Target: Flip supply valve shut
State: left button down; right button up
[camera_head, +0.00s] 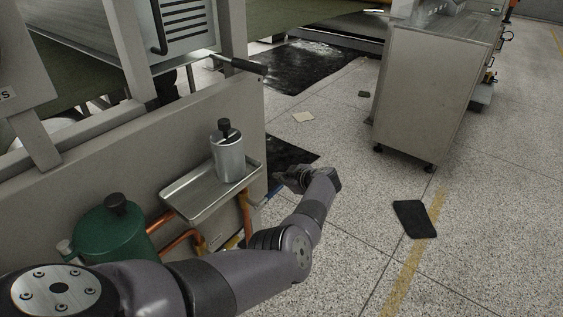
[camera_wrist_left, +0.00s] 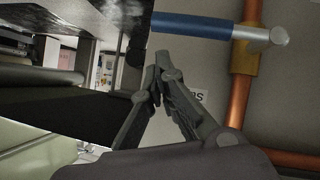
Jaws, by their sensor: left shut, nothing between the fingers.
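The supply valve's blue lever handle (camera_wrist_left: 192,25) shows at the top of the left wrist view. It runs across the picture to a silver end (camera_wrist_left: 268,36) at the copper pipe (camera_wrist_left: 240,100), roughly square to that pipe. A brass fitting (camera_wrist_left: 244,58) sits on the pipe just below the lever. In the head view only a small blue piece (camera_head: 273,190) shows beside my gripper. My left gripper (camera_head: 285,177) is shut and empty; its fingertips (camera_wrist_left: 157,72) are below the blue handle in the wrist picture. I cannot tell whether they touch it. My right gripper is not in view.
A metal tray (camera_head: 181,206) with a silver canister (camera_head: 229,157) sticks out from the grey panel (camera_head: 110,165) left of my gripper. A green tank (camera_head: 110,232) stands near my arm. A steel cabinet (camera_head: 415,95) stands at the right. The floor between has dark mats (camera_head: 413,219).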

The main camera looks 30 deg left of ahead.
pick_arm(q)
notch_tip(320, 180, up, 8)
jog(key=shift+f, duration=0.2)
dwell(0.6)
